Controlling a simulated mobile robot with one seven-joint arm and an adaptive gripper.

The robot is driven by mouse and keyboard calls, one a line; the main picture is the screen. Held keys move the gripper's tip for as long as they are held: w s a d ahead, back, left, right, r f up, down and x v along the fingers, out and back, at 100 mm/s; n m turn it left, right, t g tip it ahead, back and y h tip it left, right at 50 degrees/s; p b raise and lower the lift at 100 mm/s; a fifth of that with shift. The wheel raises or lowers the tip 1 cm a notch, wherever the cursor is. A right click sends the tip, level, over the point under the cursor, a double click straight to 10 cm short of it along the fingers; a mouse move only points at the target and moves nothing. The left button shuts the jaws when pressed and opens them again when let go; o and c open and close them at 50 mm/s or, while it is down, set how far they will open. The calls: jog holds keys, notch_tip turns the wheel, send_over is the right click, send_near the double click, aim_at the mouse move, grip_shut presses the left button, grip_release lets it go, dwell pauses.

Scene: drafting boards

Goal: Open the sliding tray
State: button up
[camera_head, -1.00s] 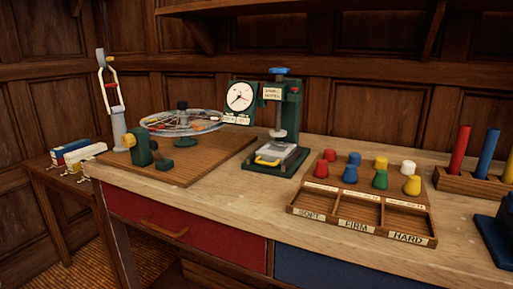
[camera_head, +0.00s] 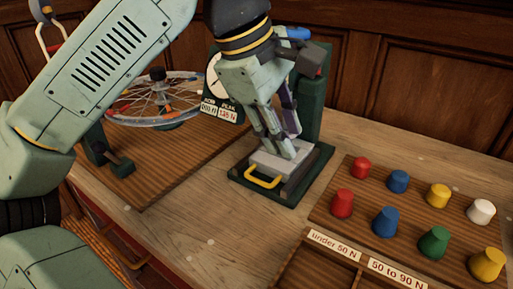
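The sliding tray (camera_head: 268,160) is a light grey block with a yellow loop handle (camera_head: 262,182) on its front. It sits on the dark green base (camera_head: 310,190) of a small press with a round dial. My gripper (camera_head: 285,150) points down over the back of the tray, behind the yellow handle. Its fingertips are at or just above the tray top; I cannot tell whether they touch. The handle is clear of the fingers. The gap between the fingers is unclear from this angle. My gripper and arm hide most of the press column and part of the dial.
Several coloured plugs stand on a wooden rack (camera_head: 345,215) to the right, with labelled compartments in front. Bare bench top (camera_head: 200,215) lies in front of the tray.

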aim_at(259, 180)
jog(key=w+a+f+y, duration=0.1)
jog(key=w+a+y, duration=0.15)
jog(key=a, duration=0.25)
jog(key=shift+y, duration=0.35)
jog(key=f, duration=0.3)
jog(key=d+f, duration=0.1)
jog(key=f, duration=0.3)
jog(key=w+f+p, duration=0.1)
jog(key=f, duration=0.2)
jog(key=shift+d+f, duration=0.15)
grip_shut()
jog(key=c, duration=0.7)
grip_release()
jog(key=shift+s, duration=0.1)
jog(key=o, duration=0.7)
jog(key=shift+f, duration=0.1)
